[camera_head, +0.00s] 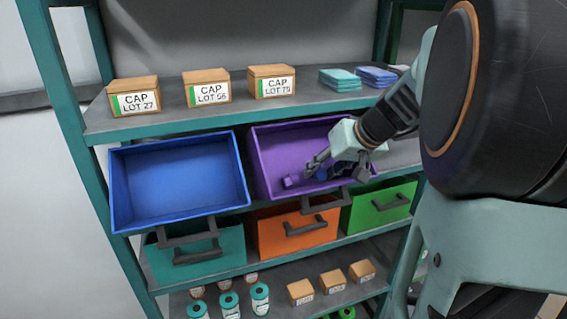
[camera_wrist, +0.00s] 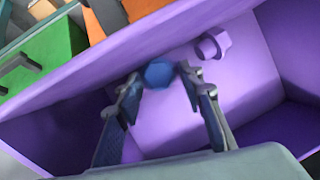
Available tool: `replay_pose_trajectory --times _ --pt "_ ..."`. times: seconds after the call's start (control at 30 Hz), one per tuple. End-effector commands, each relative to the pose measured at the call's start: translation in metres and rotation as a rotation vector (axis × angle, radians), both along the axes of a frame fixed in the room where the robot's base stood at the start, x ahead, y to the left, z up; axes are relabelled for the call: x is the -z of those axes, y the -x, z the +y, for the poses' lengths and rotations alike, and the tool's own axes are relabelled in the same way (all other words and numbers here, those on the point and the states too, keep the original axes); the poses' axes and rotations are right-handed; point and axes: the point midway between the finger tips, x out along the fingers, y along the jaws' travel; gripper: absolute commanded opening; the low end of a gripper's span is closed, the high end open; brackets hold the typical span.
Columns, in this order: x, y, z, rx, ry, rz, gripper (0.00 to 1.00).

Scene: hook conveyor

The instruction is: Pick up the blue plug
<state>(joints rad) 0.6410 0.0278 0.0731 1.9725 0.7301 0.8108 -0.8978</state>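The blue plug (camera_wrist: 158,73) lies in the purple bin (camera_head: 275,150), near the wall with the handle. In the wrist view it shows between and slightly beyond the two fingertips of my gripper (camera_wrist: 158,78). The fingers are apart, with a narrow gap on each side of the plug; I see no clear contact. In the head view my gripper (camera_head: 337,172) reaches down into the purple bin and hides much of the plug. A purple plug (camera_wrist: 212,43) lies on the bin floor to the right of the blue one; it also shows in the head view (camera_head: 293,181).
An empty blue bin (camera_head: 180,175) stands pulled out to the left. Orange (camera_head: 300,230), green (camera_head: 385,203) and teal (camera_head: 195,257) drawers sit below. Cap boxes (camera_head: 212,87) and folded cloths (camera_head: 340,79) stand on the shelf above. The purple bin's walls surround my fingers.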

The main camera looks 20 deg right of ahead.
Motion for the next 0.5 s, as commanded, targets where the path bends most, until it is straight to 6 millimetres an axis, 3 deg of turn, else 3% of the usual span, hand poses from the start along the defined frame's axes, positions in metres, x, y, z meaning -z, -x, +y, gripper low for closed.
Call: replay_pose_trajectory --times 0.2,0.43,0.5 --pt "-0.0002 0.0000 -0.0001 0.000 0.000 0.000 0.35" --pt "-0.0002 0.0000 0.0000 0.000 0.000 0.000 0.10" --pt "-0.0003 0.0000 0.0000 0.000 0.000 0.000 0.09"
